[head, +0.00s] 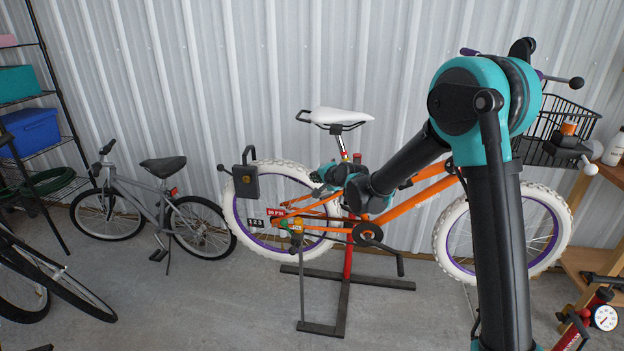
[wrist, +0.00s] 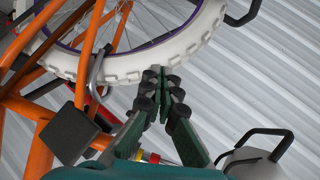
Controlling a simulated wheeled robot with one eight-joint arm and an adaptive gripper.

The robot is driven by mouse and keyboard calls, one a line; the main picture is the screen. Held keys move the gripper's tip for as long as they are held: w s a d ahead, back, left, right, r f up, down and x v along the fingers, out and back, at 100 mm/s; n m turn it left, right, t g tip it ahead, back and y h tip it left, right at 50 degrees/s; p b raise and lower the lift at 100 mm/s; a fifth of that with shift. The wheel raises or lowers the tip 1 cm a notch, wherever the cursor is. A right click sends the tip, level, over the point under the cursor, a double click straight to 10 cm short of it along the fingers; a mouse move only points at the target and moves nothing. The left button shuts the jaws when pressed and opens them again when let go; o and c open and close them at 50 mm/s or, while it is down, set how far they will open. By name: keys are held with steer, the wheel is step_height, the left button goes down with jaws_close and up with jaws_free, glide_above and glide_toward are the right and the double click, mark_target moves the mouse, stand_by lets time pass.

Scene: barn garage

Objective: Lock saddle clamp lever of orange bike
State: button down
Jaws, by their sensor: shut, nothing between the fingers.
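The orange bike (head: 410,195) is held on a stand, with a white saddle (head: 340,116) and a seat post (head: 343,147) below it. My gripper (head: 316,184) is beside the rear wheel, below the saddle and left of the frame. In the wrist view my gripper (wrist: 160,82) is shut and empty, its tips in front of the white rear tyre (wrist: 125,66). The saddle (wrist: 255,166) shows at the lower right there. A grey curved bar (wrist: 97,70) stands near the orange tubes; I cannot tell if it is the clamp lever. My arm hides part of the clamp area.
A black stand base (head: 345,300) is on the floor under the bike. A black block (wrist: 70,133) lies left of my gripper in the wrist view. A grey bike (head: 150,200) stands left. A wooden shelf (head: 585,255) is right. Corrugated wall is close behind.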

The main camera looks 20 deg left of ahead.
steer(key=s+r, duration=0.2)
steer(key=s, duration=0.8)
steer(key=shift+d+r, duration=0.15)
steer(key=shift+d, duration=0.15)
